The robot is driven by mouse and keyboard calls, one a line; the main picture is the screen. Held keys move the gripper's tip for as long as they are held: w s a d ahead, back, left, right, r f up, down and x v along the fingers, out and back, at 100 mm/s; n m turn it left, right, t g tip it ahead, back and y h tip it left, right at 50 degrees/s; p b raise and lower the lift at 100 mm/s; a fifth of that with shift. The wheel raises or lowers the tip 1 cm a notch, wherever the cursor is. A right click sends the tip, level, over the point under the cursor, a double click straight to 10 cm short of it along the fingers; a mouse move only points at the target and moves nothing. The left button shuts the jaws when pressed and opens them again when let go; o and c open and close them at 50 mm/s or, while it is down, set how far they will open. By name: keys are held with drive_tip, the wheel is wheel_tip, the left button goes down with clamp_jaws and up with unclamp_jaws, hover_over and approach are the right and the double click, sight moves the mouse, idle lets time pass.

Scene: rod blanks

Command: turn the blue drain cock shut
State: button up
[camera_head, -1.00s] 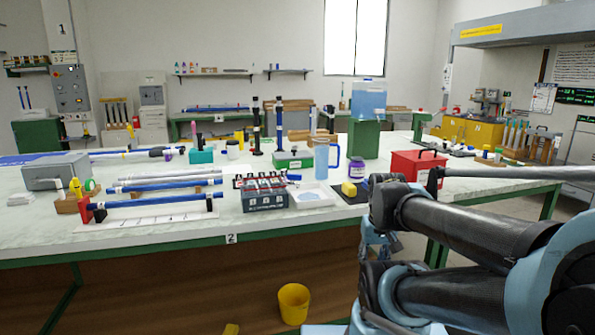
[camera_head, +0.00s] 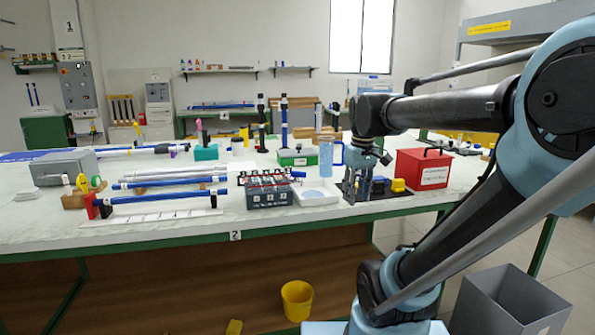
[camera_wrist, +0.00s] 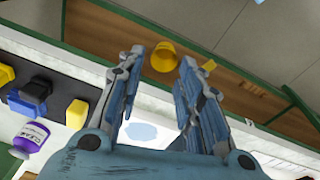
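A small blue part (camera_head: 297,174), which looks like the drain cock, sticks out at the right end of the dark grey rack box (camera_head: 268,197). It is too small to tell how its handle is turned. Below and right of it is a white tray (camera_head: 318,198) with a pale blue puddle, which also shows in the wrist view (camera_wrist: 140,132). My gripper (camera_head: 352,190) points down over the bench, right of the tray and apart from the blue part. In the wrist view my gripper (camera_wrist: 162,56) is open, its fingers apart and empty. I cannot make out the cock there.
A yellow block (camera_head: 398,185) and a blue block (camera_wrist: 27,105) lie on the dark mat beside my gripper. A purple jar (camera_wrist: 31,138) and a red box (camera_head: 423,168) stand close. A blue mug (camera_head: 327,158) is behind the tray.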

drive_tip(key=w+a+r+n, duration=0.5)
drive_tip(key=w+a+r, duration=0.3)
drive_tip(key=w+r, duration=0.3)
wheel_tip(320, 180, up, 6)
drive_tip(key=n+g, duration=0.1)
drive_tip(key=n, duration=0.4)
hover_over(299, 174)
drive_tip(key=w, duration=0.1)
drive_tip(key=f, duration=1.6)
drive_tip(key=shift+a+f, duration=0.2)
drive_tip(key=shift+f, duration=0.15)
drive_tip(key=shift+c, duration=0.5)
clamp_jaws()
